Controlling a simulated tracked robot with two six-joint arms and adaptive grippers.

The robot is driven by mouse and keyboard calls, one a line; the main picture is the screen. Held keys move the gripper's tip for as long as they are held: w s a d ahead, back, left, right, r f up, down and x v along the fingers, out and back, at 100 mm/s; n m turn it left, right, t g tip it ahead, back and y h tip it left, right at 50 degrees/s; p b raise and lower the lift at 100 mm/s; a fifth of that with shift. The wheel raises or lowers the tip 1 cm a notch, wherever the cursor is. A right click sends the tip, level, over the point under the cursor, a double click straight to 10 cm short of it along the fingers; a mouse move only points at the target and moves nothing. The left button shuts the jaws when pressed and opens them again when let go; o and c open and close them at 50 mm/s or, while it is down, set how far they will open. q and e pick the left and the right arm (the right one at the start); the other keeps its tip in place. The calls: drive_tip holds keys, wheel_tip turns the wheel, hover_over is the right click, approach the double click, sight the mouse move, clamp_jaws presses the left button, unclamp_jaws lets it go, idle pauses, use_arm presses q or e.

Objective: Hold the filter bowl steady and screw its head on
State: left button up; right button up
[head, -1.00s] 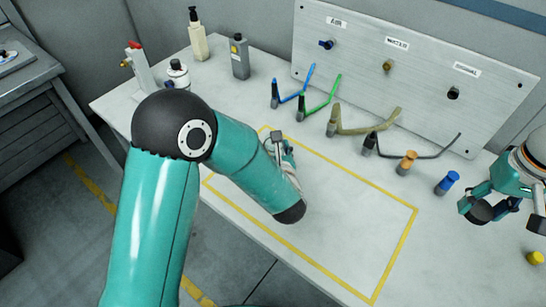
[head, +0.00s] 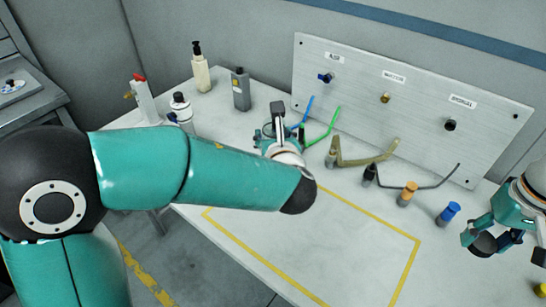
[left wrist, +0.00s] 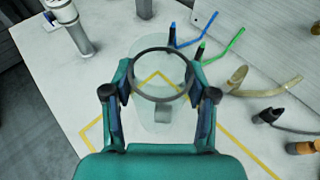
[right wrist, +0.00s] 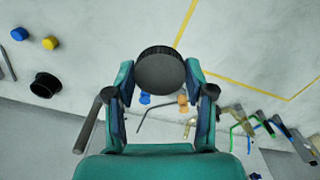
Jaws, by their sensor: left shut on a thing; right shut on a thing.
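The filter bowl (left wrist: 150,116) is a clear cylinder with a dark grey rim. My left gripper (left wrist: 163,80) is shut on it, with one finger at each side of the rim. In the head view my left gripper (head: 283,140) is partly behind my own arm, near the back of the yellow outline; whether the bowl touches the table is hard to tell. The head (right wrist: 160,70) is a dark round piece with a ribbed edge. My right gripper (right wrist: 160,88) is shut on it. In the head view the head (head: 483,245) is at the far right, well apart from the bowl.
A grey panel (head: 470,135) with labelled ports stands at the back. Blue and green hoses (head: 318,133) lie close to my left gripper. Orange (head: 407,193) and blue (head: 448,213) fittings stand towards the right. The yellow-outlined area (head: 330,235) is clear. Bottles stand at the back left.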

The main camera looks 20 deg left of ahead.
sight(274, 121)
use_arm(q)
drive_tip(key=shift+r, duration=2.2)
use_arm(e)
drive_tip(key=shift+r, duration=0.2)
use_arm(q)
drive_tip(key=o, duration=0.5)
clamp_jaws()
